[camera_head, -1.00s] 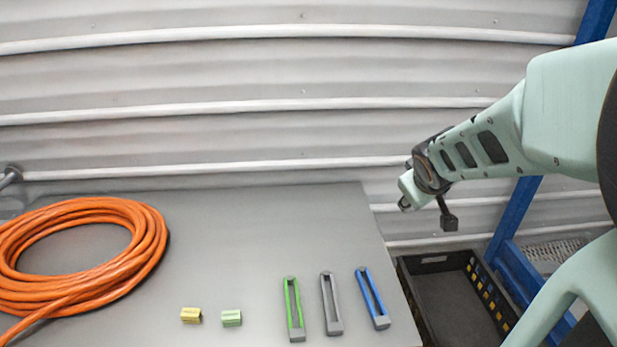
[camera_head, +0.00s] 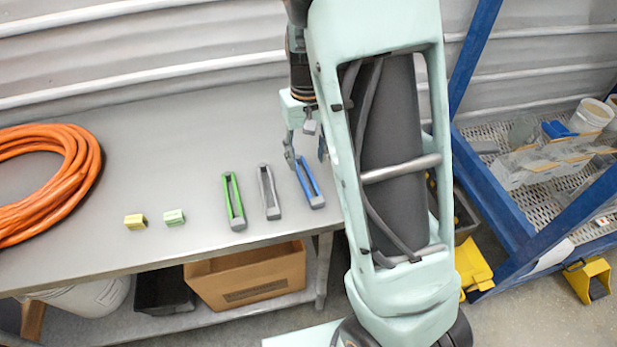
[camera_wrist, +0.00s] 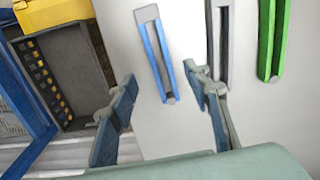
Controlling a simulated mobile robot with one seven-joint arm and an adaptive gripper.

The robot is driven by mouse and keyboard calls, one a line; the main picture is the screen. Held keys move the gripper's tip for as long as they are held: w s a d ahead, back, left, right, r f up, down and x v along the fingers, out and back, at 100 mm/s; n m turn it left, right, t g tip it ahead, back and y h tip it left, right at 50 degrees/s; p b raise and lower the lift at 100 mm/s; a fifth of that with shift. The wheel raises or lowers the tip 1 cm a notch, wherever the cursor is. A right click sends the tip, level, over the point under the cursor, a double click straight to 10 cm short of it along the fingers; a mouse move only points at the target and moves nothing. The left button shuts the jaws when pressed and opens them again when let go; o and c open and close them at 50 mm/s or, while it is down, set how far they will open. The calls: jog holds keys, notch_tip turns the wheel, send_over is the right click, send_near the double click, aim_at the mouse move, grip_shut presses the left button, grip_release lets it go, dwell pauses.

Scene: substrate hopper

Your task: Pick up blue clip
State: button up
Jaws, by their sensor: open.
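The blue clip (camera_head: 309,185) lies on the grey table near its right front corner, rightmost of three long clips. In the wrist view the blue clip (camera_wrist: 149,50) has a grey end at the top, and its lower end points between my fingers. My gripper (camera_head: 305,152) is open and empty, at the far end of the blue clip in the head view. In the wrist view my gripper (camera_wrist: 160,90) has its two blue-grey fingers spread, one on each side of the clip's line. I cannot tell its exact height above the table.
A grey clip (camera_head: 269,192) lies close left of the blue one, then a green clip (camera_head: 234,201). Yellow (camera_head: 135,221) and pale green (camera_head: 174,217) blocks and an orange hose coil (camera_head: 45,180) lie further left. A black crate (camera_wrist: 68,75) stands beyond the table edge.

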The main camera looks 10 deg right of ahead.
aim_at(307, 176)
jog(key=shift+f+p, duration=0.35)
jog(key=shift+f, duration=3.35)
jog(key=c, duration=1.2)
